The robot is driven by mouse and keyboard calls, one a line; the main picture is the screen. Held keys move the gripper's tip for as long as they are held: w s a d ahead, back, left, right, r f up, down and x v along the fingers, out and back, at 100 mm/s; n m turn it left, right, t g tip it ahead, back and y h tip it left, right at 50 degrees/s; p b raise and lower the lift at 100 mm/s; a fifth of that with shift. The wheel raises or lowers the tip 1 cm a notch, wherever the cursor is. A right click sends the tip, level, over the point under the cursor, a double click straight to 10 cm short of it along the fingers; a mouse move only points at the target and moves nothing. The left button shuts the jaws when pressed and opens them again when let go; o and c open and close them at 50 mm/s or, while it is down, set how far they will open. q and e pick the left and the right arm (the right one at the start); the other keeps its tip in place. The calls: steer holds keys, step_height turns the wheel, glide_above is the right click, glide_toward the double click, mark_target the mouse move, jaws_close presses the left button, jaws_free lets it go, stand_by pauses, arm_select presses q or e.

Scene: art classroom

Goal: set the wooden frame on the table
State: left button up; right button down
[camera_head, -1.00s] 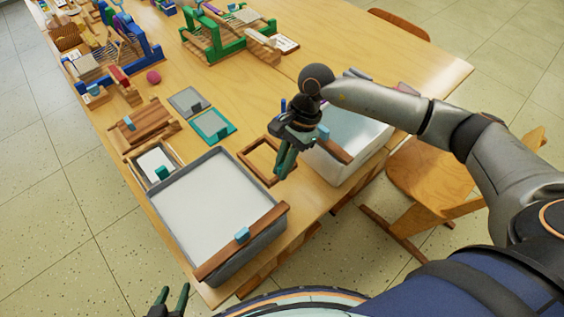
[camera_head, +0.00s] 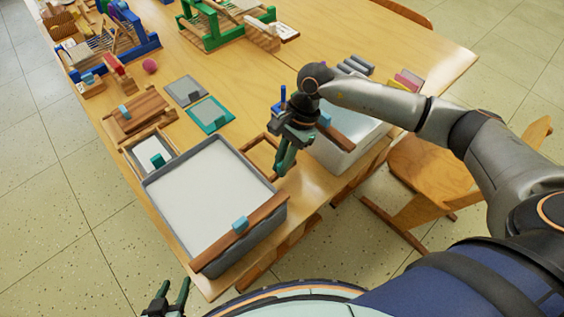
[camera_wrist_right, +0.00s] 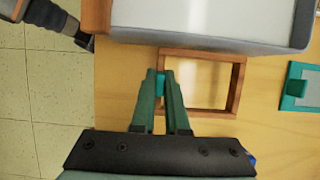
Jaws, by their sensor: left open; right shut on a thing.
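The wooden frame (camera_wrist_right: 237,87) is an open brown rectangle with a teal tab (camera_wrist_right: 160,82). My right gripper (camera_wrist_right: 161,75) is shut on this tab at the frame's left side in the wrist view. In the head view the frame (camera_head: 262,137) is beside the large grey tub, partly hidden by the tub and my right gripper (camera_head: 285,165). It looks flat and close to the table (camera_head: 320,40); I cannot tell whether it touches. My left gripper (camera_head: 170,297) is open and empty at the bottom edge, off the table.
The grey tub (camera_head: 255,228), with a wooden bar across it, stands close by the frame. A white tub (camera_head: 345,165) stands right of my right gripper. A screened frame (camera_head: 132,155), a teal-edged panel (camera_head: 208,115) and a grey panel (camera_head: 186,90) lie left and beyond.

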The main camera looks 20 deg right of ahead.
steer(key=shift+b, duration=0.35)
stand_by(0.7)
steer(key=shift+f, duration=0.15)
steer(key=shift+f+b, duration=0.4)
steer(key=shift+b, duration=0.2)
steer(key=shift+b, duration=0.3)
stand_by(1.1)
steer(key=shift+f, duration=0.2)
steer(key=shift+f+b, duration=0.4)
steer(key=shift+b, duration=0.3)
stand_by(0.7)
steer(key=shift+f+b, duration=0.5)
steer(key=shift+b, duration=0.4)
